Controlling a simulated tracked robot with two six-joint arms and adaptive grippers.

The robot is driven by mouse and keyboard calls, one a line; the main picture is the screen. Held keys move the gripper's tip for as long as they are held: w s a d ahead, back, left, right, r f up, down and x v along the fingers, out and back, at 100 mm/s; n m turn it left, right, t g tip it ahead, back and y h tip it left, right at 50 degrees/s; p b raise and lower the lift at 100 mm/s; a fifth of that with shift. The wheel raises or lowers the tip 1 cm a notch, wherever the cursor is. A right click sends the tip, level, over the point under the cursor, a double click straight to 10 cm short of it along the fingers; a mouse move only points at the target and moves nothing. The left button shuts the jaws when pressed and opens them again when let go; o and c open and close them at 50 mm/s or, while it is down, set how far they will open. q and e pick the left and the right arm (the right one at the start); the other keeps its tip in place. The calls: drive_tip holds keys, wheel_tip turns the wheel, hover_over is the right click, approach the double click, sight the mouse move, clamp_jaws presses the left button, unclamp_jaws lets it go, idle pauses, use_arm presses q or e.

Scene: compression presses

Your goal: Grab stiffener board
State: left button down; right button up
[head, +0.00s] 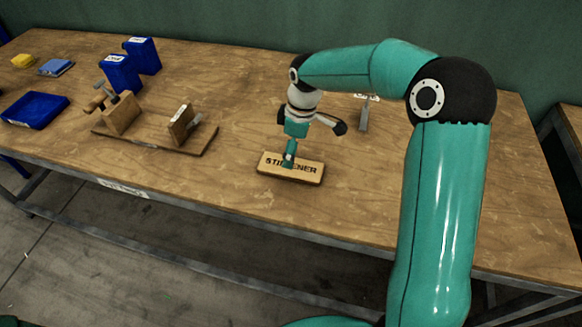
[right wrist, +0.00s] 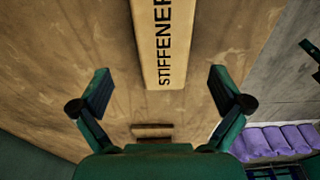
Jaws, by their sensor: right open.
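The stiffener board (head: 308,174) is a pale wooden block with the black word "STIFFENER", lying flat on the wooden table near its front edge. My right gripper (head: 289,153) is over the board and hides part of its lettering. In the right wrist view the board (right wrist: 160,45) lies at the top centre. My right gripper (right wrist: 161,92) is open there, with its two fingers spread to either side below the board's near end. Nothing is between the fingers. I cannot tell the exact height of the fingers above the board. My left gripper is not in view.
A wooden press fixture (head: 150,135) with clamps stands left of the board. A small metal part (head: 364,117) sits behind the board. The table (head: 240,190) around the board is clear.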

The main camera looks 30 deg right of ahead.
sight(306, 172)
drive_tip(key=shift+a+f+p, duration=0.2)
drive_tip(key=shift+f+p, duration=0.05)
drive_tip(key=shift+f, duration=1.2)
drive_tip(key=shift+a+f+p, duration=0.15)
drive_tip(key=shift+f+p, duration=0.1)
drive_tip(key=shift+f, duration=1.15)
drive_tip(key=c, duration=1.3)
drive_tip(key=shift+o, duration=0.2)
drive_tip(key=shift+w+r, duration=0.1)
